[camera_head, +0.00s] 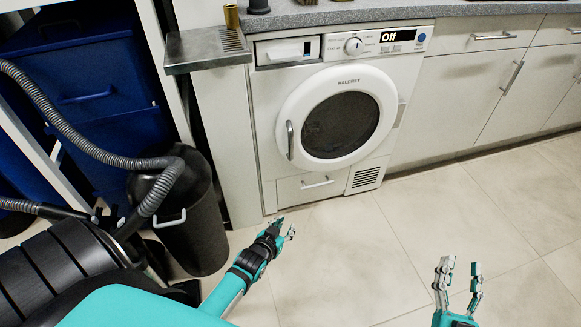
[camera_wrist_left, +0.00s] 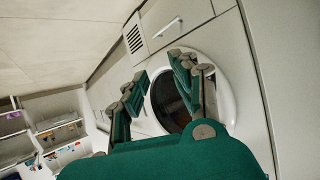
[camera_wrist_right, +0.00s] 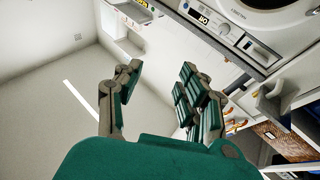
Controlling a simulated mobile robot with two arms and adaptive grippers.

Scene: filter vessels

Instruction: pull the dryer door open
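The white dryer (camera_head: 269,130) stands under the grey counter in the head view, its round door (camera_head: 291,97) shut. The door's handle (camera_head: 290,140) is a metal bar at the door's left edge. The display (camera_head: 397,35) reads "Off". My left gripper (camera_head: 287,226) is open and empty, low in front of the dryer and apart from the door. In the left wrist view the door (camera_wrist_left: 222,93) shows behind the open left fingers (camera_wrist_left: 156,90). My right gripper (camera_head: 459,274) is open and empty over the floor at the lower right; its open fingers also show in the right wrist view (camera_wrist_right: 158,85).
A metal shelf (camera_head: 200,52) juts out at the dryer's upper left. White cabinets (camera_head: 455,95) line the right. The tiled floor (camera_head: 360,250) in front is clear.

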